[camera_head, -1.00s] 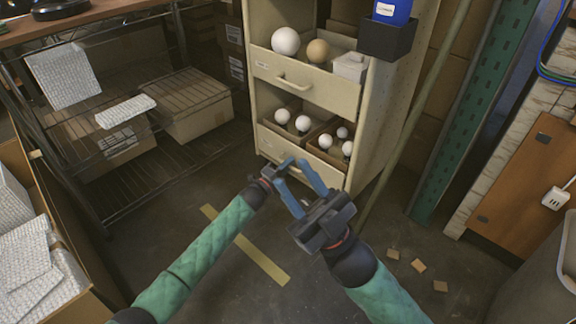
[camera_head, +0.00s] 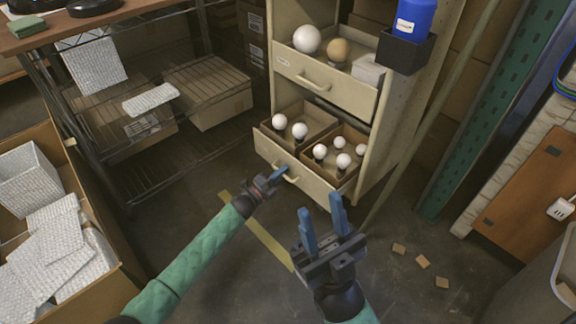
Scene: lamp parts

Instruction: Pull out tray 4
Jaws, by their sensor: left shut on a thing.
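The beige cabinet has an upper drawer (camera_head: 326,83) and a lower drawer (camera_head: 291,170), each with a front handle. The lower one stands out from the cabinet and holds two cardboard boxes of white bulbs (camera_head: 300,131). I cannot read which is tray 4. My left gripper (camera_head: 281,173) is shut at the lower drawer's handle (camera_head: 291,179), its fingers partly covering it. My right gripper (camera_head: 322,221) is open and empty, its blue fingers pointing up, in front of the lower drawer's right part and apart from it.
Round bulbs (camera_head: 307,39) sit in the upper drawer. A blue container (camera_head: 414,17) stands in a dark holder on the cabinet's right side. A wire rack (camera_head: 150,170) is at left, an open carton (camera_head: 130,285) at lower left. Small wooden pieces (camera_head: 422,262) lie on the floor.

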